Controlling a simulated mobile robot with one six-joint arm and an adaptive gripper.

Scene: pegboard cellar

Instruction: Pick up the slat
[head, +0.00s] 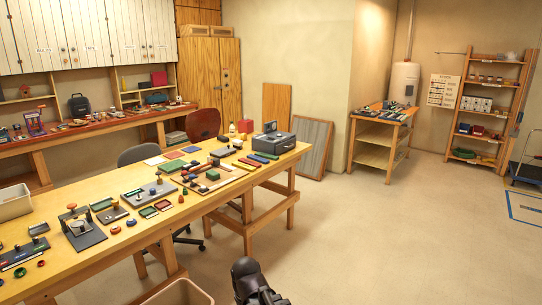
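I cannot single out the slat with certainty. Small flat green and blue strips (263,157) lie near the far end of the long wooden workbench (150,239), beside a grey box-like device (271,142). A pale wooden board (250,165) with small parts around it lies left of them. A black, rounded part of my arm shows at the bottom edge, in front of the bench. No gripper fingers can be made out, so I see nothing held.
A bin (180,293) stands at the bench's front. A brown panel (277,104) and a grey ribbed panel (313,147) lean on the back wall. A side table (378,136) and shelf rack (483,106) stand at the right. The floor (400,230) right of the bench is clear.

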